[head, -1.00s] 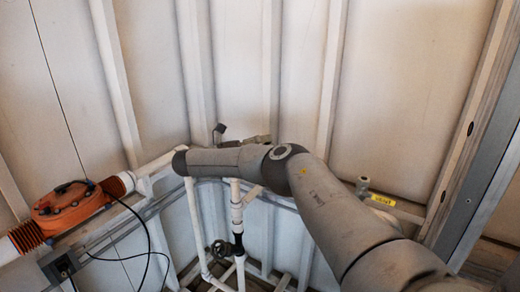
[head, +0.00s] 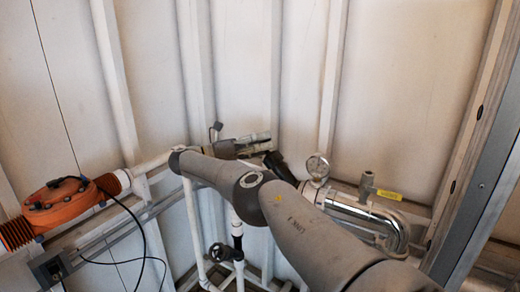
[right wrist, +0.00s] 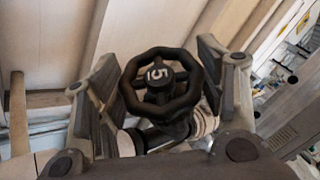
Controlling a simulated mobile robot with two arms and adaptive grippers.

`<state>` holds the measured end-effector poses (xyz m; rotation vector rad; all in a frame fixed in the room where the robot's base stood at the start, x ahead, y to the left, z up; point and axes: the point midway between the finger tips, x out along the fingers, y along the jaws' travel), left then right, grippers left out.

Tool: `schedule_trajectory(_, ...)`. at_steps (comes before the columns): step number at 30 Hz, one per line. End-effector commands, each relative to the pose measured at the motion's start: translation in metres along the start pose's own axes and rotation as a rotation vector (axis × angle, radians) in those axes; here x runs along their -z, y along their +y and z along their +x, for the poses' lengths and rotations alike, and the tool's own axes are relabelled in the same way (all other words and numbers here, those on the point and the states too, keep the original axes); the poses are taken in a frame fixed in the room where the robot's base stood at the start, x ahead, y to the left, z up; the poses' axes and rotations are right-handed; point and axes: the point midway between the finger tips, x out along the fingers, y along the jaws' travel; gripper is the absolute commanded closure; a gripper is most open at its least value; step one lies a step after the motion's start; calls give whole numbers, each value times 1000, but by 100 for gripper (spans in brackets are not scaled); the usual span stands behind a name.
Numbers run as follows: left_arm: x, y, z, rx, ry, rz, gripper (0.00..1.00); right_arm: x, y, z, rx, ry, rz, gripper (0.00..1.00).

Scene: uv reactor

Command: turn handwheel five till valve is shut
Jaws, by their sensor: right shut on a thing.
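Handwheel five (right wrist: 187,116) is a black round wheel with a white 5 on its hub, shown in the right wrist view. My right gripper (right wrist: 165,75) has one finger on each side of the wheel and is shut on its rim. The 5 appears turned on its side. In the head view my right gripper (head: 243,144) is at the end of my arm, close to the back wall, and I cannot make out the wheel there. The valve's inner state does not show. My left gripper is not in view.
A pressure gauge (head: 318,167) and a bent chrome pipe (head: 372,220) are right of my forearm. An orange pipe unit (head: 65,203) with a black cable is at left. Another dark handwheel (head: 219,252) sits low on the white pipes. Ribbed walls close the corner.

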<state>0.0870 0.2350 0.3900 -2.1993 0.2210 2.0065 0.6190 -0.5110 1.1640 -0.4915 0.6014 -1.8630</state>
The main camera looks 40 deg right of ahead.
Motion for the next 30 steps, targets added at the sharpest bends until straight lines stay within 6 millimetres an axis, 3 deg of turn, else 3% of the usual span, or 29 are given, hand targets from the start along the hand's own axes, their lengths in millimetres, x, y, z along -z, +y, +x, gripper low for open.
schedule_trajectory(17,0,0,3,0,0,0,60,0,0,0,8,-1,1,61)
schedule_trajectory(18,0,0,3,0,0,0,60,0,0,0,8,0,1,33)
schedule_trajectory(22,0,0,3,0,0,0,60,0,0,0,8,0,1,16)
schedule_trajectory(30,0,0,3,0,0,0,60,0,0,0,7,0,2,14)
